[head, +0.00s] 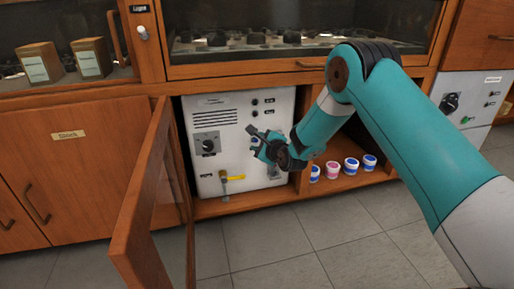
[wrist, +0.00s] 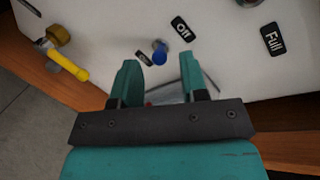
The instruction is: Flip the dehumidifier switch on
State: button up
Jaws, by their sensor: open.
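A white panel unit (head: 215,160) stands in the open cabinet bay; its face also fills the wrist view (wrist: 110,25). A small blue-tipped switch (wrist: 160,46) sticks out of it, with an "Off" label (wrist: 182,29) at its upper right and a smaller, hard-to-read label (wrist: 143,58) at its lower left. I cannot read a dehumidifier name on it. My gripper (head: 262,143) is in front of the panel's right part. In the wrist view my gripper (wrist: 160,66) is open, its fingers either side of the line to the switch. Contact cannot be judged.
A yellow-handled valve (wrist: 67,65) is on the panel to the left, and a dark dial (head: 207,144) is above it. An open wooden door (head: 145,195) stands left of the bay. Several small tubs (head: 351,166) sit on the shelf at right. The tiled floor in front is clear.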

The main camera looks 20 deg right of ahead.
aim_at(254, 140)
jog(key=shift+b+x, duration=0.3)
jog(key=shift+x, duration=0.85)
grip_shut()
